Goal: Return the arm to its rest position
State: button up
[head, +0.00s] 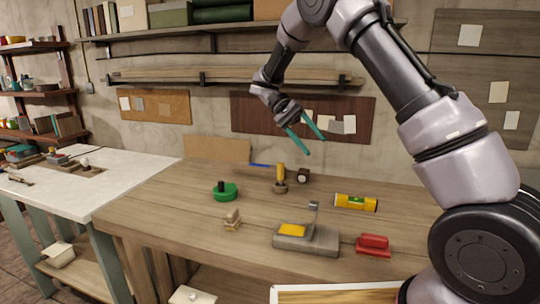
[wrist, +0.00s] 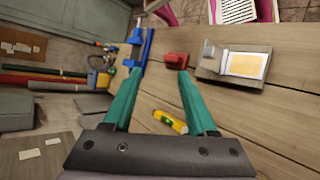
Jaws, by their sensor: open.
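My gripper (head: 316,146) is in the air above the back of the wooden workbench (head: 160,205), in front of the dark red board on the wall. Its two teal fingers are spread apart with nothing between them. My arm comes in from the right and bends down to it. In the wrist view my gripper (wrist: 160,74) also shows open and empty. A yellow level (wrist: 170,121) shows between and below the fingers there, apart from them.
A shelf (head: 235,78) crosses the wall behind my arm.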

jog(key=s+d+r+n+t+y, duration=0.1)
jog(key=s+d+r+t+y, duration=0.2)
jog(key=s+d+r+y, duration=0.45)
jog(key=s+d+r+t+y, duration=0.1)
jog(key=s+d+r+t, duration=0.2)
jog(key=s+t, duration=0.2)
jog(key=s+d+r+m+t+y, duration=0.1)
jog(key=s+d+r+t, duration=0.2)
jog(key=s+t, duration=0.2)
jog(key=shift+r+t, duration=0.4)
jog(key=shift+t, duration=0.6)
